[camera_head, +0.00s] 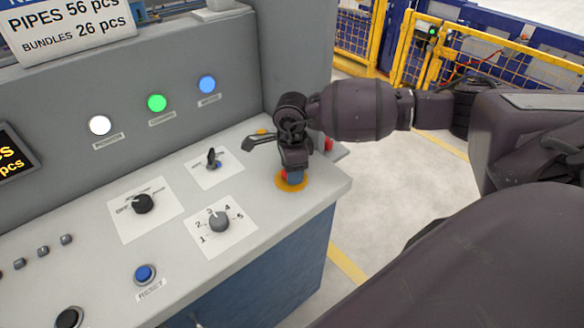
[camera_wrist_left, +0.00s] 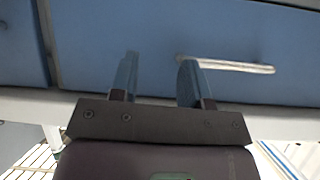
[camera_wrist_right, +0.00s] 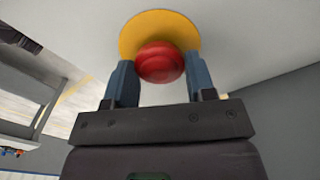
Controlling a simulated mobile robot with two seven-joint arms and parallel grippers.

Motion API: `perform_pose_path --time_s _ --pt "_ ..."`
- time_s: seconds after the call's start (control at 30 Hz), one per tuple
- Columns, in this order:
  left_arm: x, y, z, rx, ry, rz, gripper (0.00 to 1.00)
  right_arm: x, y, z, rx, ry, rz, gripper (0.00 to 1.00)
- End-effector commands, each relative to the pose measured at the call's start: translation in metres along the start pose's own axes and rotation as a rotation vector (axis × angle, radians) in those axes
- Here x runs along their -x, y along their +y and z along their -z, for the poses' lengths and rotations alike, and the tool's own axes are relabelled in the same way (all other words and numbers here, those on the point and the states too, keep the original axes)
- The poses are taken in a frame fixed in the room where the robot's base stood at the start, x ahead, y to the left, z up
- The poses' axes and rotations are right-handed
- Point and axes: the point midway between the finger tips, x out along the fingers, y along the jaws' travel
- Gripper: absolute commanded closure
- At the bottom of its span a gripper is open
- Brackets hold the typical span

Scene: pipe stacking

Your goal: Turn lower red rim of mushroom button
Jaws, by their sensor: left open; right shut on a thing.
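The red mushroom button (camera_wrist_right: 160,63) sits on a round yellow base (camera_wrist_right: 184,30) and fills the middle of the right wrist view. In the head view only a bit of its red edge (camera_head: 285,173) shows above the yellow base (camera_head: 291,184); my gripper hides the rest. My right gripper (camera_head: 293,174) points down over it and is shut on the button, one finger on each side. It also shows in the right wrist view (camera_wrist_right: 161,85). My left gripper (camera_wrist_left: 155,80) is open and empty in the left wrist view, before a blue cabinet front.
White, green and blue lights are on the upright panel. A pale handle (camera_wrist_left: 232,66) is on the cabinet front.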

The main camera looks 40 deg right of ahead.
Motion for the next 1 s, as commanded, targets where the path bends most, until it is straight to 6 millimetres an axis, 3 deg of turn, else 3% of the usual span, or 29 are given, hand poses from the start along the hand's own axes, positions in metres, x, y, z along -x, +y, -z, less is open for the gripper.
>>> perform_pose_path --time_s 0.03,0.07,0.2,0.57,0.67,1.0 --pt "0.000 0.000 0.000 0.000 0.001 0.000 0.57 -0.002 0.001 0.000 0.000 0.001 -0.004 0.73" --pt "-0.001 0.000 0.000 0.000 0.001 0.000 0.57 -0.002 0.001 0.000 0.001 0.001 -0.004 0.45" --pt "0.000 0.000 0.001 0.000 0.001 0.000 0.57 -0.002 0.001 0.000 0.001 0.001 -0.003 0.24" --pt "0.000 0.000 -0.001 0.000 -0.001 0.000 0.57 0.004 0.000 0.000 0.001 0.000 -0.001 0.24" --pt "0.001 0.000 -0.002 0.000 -0.003 0.001 0.57 0.014 0.000 0.000 0.001 0.000 0.000 0.24" --pt "0.002 0.000 -0.004 0.001 -0.008 0.001 0.57 0.074 0.000 0.000 0.001 0.000 0.001 0.24"
